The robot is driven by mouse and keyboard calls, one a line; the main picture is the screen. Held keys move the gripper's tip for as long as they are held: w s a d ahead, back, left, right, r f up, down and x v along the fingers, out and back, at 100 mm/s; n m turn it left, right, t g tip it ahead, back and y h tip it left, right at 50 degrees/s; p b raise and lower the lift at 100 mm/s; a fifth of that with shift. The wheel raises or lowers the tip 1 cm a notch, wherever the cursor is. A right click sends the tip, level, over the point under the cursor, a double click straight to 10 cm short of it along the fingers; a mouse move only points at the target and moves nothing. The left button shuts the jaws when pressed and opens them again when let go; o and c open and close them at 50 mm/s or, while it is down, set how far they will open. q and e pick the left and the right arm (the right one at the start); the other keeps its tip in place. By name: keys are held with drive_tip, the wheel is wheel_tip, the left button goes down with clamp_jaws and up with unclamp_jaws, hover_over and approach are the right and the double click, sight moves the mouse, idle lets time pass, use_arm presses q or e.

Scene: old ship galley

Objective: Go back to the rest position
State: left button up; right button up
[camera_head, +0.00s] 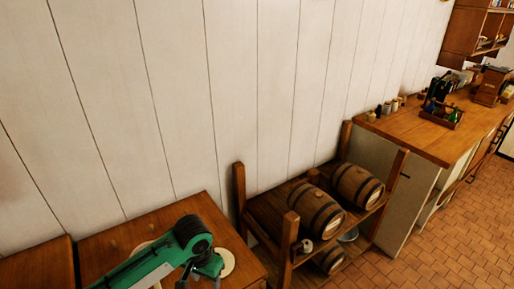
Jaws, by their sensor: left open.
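My left arm comes in from the bottom left in green and black. Its gripper (203,271) is at the bottom of the view, over a wooden table (120,243). The gripper is open, and I see nothing held in it. A pale round plate (228,262) lies on the table just right of the gripper, partly hidden by it. Another pale round edge shows behind the arm. My right gripper is not in view.
A wooden rack (291,225) with several barrels stands right of the table. Beyond it is a wooden counter (415,131) with small bottles and a bottle carrier (440,113). A white plank wall (180,90) runs behind. Tiled floor (440,235) is clear at the right.

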use_arm(q)
drive_tip(key=s+d+f+t+h, duration=0.2)
drive_tip(key=s+d+f+h, duration=0.1)
drive_tip(key=s, duration=0.6)
drive_tip(key=s+a+n+t+y, duration=0.1)
drive_tip(key=s+a+n+y, duration=0.2)
drive_tip(key=s+a, duration=0.9)
wheel_tip(320, 180, down, 32)
drive_tip(key=g+b, duration=0.1)
drive_tip(key=s+a+f+g+b, duration=0.1)
drive_tip(key=s+a+f, duration=0.2)
drive_tip(key=s+f, duration=1.5)
wheel_tip(320, 180, down, 2)
drive_tip(key=shift+s+f+m, duration=0.1)
drive_tip(key=shift+s+m, duration=0.3)
drive_tip(key=shift+s+a+f, duration=0.15)
drive_tip(key=shift+s, duration=0.3)
drive_tip(key=shift+c, duration=0.3)
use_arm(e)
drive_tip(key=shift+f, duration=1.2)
